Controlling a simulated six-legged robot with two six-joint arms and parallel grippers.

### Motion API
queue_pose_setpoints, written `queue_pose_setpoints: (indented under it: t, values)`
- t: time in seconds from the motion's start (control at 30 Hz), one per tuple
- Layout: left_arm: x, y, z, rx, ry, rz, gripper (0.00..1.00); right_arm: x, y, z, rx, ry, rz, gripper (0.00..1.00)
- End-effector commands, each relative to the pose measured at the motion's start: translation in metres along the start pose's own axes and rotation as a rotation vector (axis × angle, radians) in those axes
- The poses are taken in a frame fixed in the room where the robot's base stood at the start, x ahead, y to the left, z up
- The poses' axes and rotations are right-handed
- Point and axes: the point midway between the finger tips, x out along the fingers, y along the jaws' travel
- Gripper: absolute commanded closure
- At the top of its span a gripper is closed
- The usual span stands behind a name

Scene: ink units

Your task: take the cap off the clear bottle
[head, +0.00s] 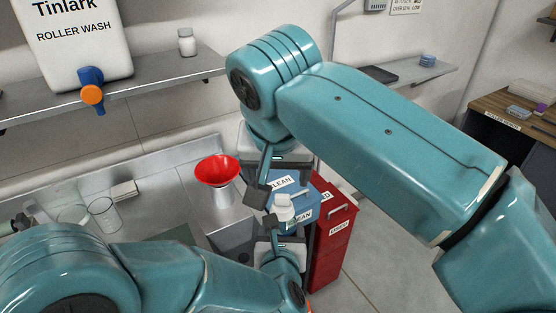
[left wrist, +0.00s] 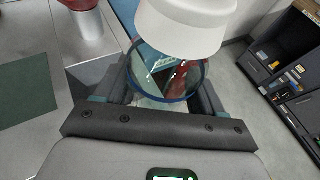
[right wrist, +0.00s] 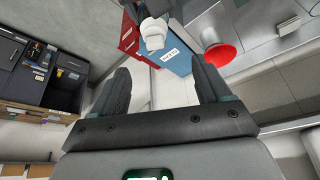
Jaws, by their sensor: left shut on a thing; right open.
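The clear bottle (left wrist: 165,85) is between the fingers of my left gripper (left wrist: 160,96), which is shut on it. Its white cap (left wrist: 182,25) sits at the bottle's top; I see no gap between them. In the head view the white cap (head: 284,201) shows near the middle, with the left gripper below it. My right gripper (right wrist: 160,66) is open and empty above. In the right wrist view the white cap (right wrist: 153,36) lies beyond the open fingertips, apart from them. The fingers partly hide the bottle in the head view.
A red funnel (head: 218,169) stands in a metal holder on the counter. Blue (head: 312,188) and red (head: 336,231) bins stand behind and below the grippers. Clear glassware (head: 103,214) is at the left. A shelf with a large roller wash container (head: 70,60) is on the wall.

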Motion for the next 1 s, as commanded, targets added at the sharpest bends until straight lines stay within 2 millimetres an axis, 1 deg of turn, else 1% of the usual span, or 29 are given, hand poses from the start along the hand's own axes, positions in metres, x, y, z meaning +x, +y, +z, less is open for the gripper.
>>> queue_pose_setpoints:
  t: [0.3, 0.4, 0.5, 0.6, 0.7, 0.97, 1.0]
  values:
    - [0.0, 0.0, 0.001, -0.001, -0.003, 0.0, 0.86, 0.064, 0.001, 0.001, 0.001, -0.001, 0.004, 0.23]
    - [0.0, 0.0, 0.001, -0.001, -0.003, 0.0, 0.86, 0.082, 0.001, 0.001, 0.002, -0.001, 0.003, 0.23]
    - [0.0, 0.0, 0.002, -0.001, -0.003, 0.0, 0.86, 0.095, 0.001, 0.0, 0.002, 0.001, 0.002, 0.23]
    - [0.0, 0.0, 0.002, -0.001, -0.003, 0.0, 0.86, 0.104, 0.001, 0.0, 0.003, 0.002, 0.003, 0.23]
    - [0.0, 0.0, 0.002, -0.001, -0.003, 0.0, 0.86, 0.108, 0.001, 0.0, 0.003, 0.004, 0.001, 0.23]
    - [0.0, 0.0, 0.001, -0.001, -0.003, 0.0, 0.86, 0.109, 0.001, 0.0, 0.003, 0.004, 0.001, 0.23]
    - [0.0, 0.0, 0.001, -0.001, -0.003, 0.0, 0.86, 0.109, 0.001, 0.0, 0.002, 0.004, 0.001, 0.36]
